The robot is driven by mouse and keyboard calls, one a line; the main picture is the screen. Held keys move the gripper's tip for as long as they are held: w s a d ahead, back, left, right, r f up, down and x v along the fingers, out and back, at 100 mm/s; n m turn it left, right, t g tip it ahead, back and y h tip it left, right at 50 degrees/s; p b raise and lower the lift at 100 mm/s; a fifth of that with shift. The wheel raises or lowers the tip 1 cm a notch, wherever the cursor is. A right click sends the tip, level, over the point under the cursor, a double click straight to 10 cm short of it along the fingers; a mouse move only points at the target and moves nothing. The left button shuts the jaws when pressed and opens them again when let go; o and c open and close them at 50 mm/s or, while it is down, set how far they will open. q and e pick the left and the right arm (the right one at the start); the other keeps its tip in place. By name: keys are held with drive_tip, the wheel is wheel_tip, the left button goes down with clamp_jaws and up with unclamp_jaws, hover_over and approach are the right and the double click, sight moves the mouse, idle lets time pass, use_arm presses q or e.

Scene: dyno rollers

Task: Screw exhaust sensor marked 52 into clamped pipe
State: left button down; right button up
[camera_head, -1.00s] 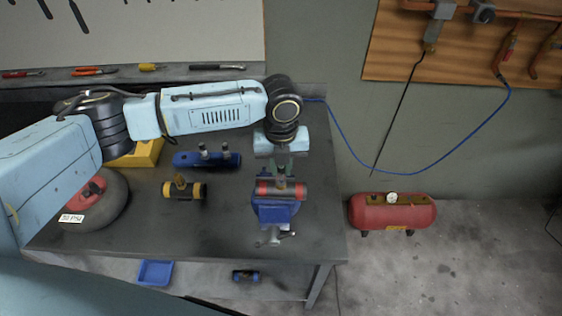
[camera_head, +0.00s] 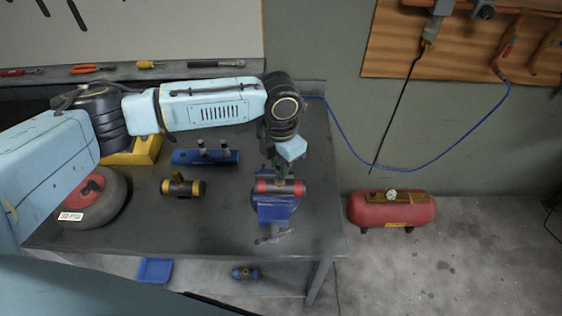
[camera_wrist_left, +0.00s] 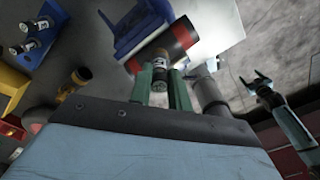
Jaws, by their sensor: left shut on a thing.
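The clamped pipe (camera_head: 265,187), dark with red ends, lies across the jaws of a blue vise (camera_head: 275,211) near the bench's right end. My left gripper (camera_head: 283,173) is right over the pipe's middle. In the left wrist view its green fingers (camera_wrist_left: 161,84) are shut on a small dark cylindrical sensor (camera_wrist_left: 160,62), which lines up with the middle of the pipe (camera_wrist_left: 180,36). I cannot read its mark or tell whether it is threaded in. My right gripper (camera_wrist_left: 256,82) shows small at the right of the left wrist view, its fingers apart and empty.
A blue holder (camera_head: 190,157) with two upright sensors and a dark pipe with yellow ends (camera_head: 183,187) stand left of the vise. A red air tank (camera_head: 392,209) is on the floor at right.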

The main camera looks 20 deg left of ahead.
use_arm(q)
drive_tip(key=c, duration=1.2)
unclamp_jaws()
drive_tip(key=shift+a+r, duration=0.1)
drive_tip(key=shift+a, duration=0.15)
drive_tip(key=shift+c, duration=0.2)
drive_tip(key=shift+d, duration=0.1)
drive_tip(key=shift+r, duration=0.25)
wheel_tip(320, 180, up, 13)
drive_tip(key=b, duration=0.2)
